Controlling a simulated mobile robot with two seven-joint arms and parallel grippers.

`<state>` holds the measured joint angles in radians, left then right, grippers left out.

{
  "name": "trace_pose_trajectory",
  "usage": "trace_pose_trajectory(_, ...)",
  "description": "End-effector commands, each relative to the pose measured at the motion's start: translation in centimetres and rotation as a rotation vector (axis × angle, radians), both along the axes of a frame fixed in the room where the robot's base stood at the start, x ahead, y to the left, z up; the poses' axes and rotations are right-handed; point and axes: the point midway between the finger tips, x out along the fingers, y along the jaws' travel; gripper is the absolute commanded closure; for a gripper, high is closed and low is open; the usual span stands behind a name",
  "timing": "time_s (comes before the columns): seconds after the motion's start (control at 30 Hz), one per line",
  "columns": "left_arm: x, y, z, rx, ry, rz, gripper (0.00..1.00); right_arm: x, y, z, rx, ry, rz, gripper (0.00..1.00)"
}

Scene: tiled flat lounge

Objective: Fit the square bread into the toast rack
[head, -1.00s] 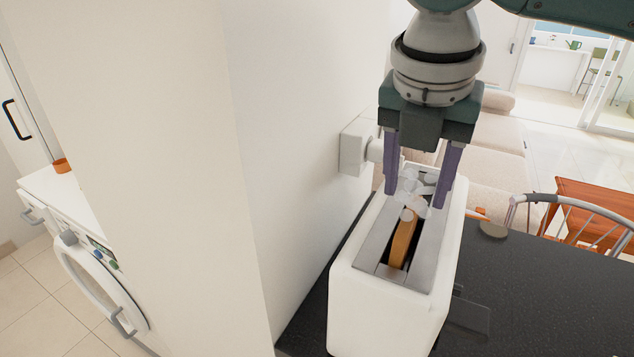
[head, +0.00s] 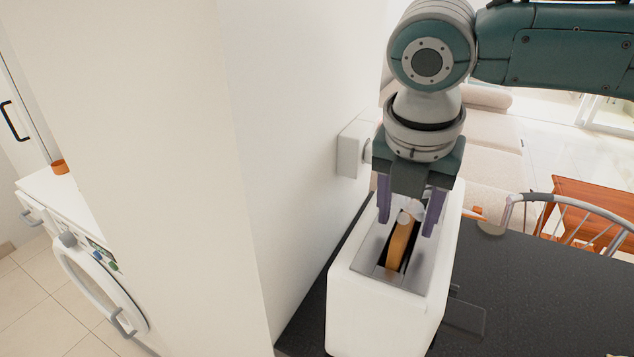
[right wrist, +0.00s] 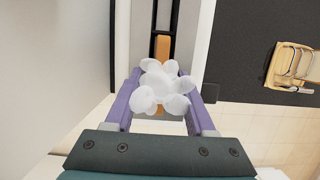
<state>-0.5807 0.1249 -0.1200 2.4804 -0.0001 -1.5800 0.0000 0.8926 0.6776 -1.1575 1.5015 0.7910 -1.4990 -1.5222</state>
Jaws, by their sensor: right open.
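The square bread (head: 400,247) stands on edge in the slot of a white toaster (head: 380,312), its brown upper part showing and the rest hidden inside. It also shows in the right wrist view (right wrist: 162,47). White puffs cover its far end. My right gripper (head: 407,222) points down over the far part of the toaster, open, one finger on each side of the slot. Its fingers flank the puffs in the right wrist view (right wrist: 155,73). My left gripper is not in view.
The toaster stands on a dark worktop (head: 540,300), close to a white wall (head: 300,170) on its left. A metal-railed chair (head: 580,215) is beyond the worktop. The worktop right of the toaster looks mostly clear.

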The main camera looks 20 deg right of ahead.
Motion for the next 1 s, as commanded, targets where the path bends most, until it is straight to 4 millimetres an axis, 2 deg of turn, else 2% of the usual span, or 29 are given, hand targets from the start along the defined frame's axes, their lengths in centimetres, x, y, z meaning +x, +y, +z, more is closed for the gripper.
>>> trace_pose_trajectory(0.3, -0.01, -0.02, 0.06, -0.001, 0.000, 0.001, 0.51, -0.01, -0.01, -0.11, -0.001, 0.001, 0.000, 0.45)
trace_pose_trajectory(0.8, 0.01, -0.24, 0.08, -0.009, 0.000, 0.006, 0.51, -0.02, -0.03, -0.10, -0.001, 0.001, 0.000, 1.00)
trace_pose_trajectory(1.0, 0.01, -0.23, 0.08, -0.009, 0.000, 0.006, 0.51, -0.03, -0.03, -0.10, -0.001, 0.001, 0.000, 1.00)
